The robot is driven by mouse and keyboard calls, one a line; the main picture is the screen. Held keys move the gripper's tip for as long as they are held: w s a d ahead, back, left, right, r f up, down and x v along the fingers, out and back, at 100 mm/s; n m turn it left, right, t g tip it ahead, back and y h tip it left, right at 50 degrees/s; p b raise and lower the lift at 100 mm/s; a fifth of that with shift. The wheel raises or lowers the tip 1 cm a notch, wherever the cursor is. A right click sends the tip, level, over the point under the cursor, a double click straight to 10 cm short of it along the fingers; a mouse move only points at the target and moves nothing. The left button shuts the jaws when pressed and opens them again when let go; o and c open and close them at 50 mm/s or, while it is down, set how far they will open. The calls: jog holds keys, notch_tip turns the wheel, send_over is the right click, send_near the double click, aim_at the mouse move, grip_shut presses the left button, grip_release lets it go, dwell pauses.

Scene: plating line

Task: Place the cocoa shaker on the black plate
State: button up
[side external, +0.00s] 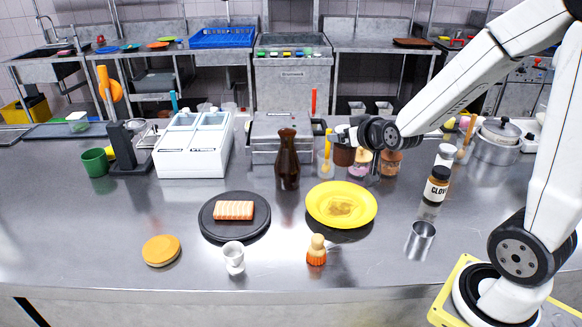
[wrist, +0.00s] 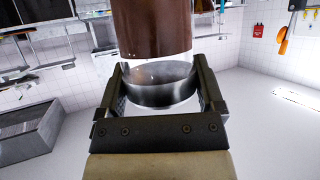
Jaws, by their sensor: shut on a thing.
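The black plate (side external: 210,228) lies on the steel counter left of centre, with a striped salmon-coloured slab (side external: 233,210) on it. My gripper (side external: 338,134) is behind the yellow plate, to the right of and beyond the black plate. In the wrist view my gripper (wrist: 161,95) is shut on the cocoa shaker (wrist: 152,28), around its dark metal end beside a clear band. The shaker's brown body (side external: 343,156) shows just below the jaws in the side view. Its lower end and clearance from the counter are hard to make out.
A dark brown carafe (side external: 288,165) stands between my gripper and the black plate. The yellow plate (side external: 320,219) holds a pale piece of food. Jars (side external: 390,163) stand close right of the shaker.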

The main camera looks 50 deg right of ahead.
jog(key=w+a+r+n+y, duration=0.1)
jog(key=a+n+y, duration=0.3)
jog(key=a, duration=1.3)
jog(key=shift+w+a+r+n+t+y, duration=0.25)
jog(key=shift+w+r+n+t+y, duration=0.05)
jog(key=shift+w+y, duration=0.2)
jog(key=s+f+x, duration=0.1)
jog(key=f+x, duration=0.1)
jog(key=x, duration=1.4)
jog(key=shift+a+f, duration=0.15)
jog(key=shift+f, duration=0.05)
jog(key=shift+f, duration=0.1)
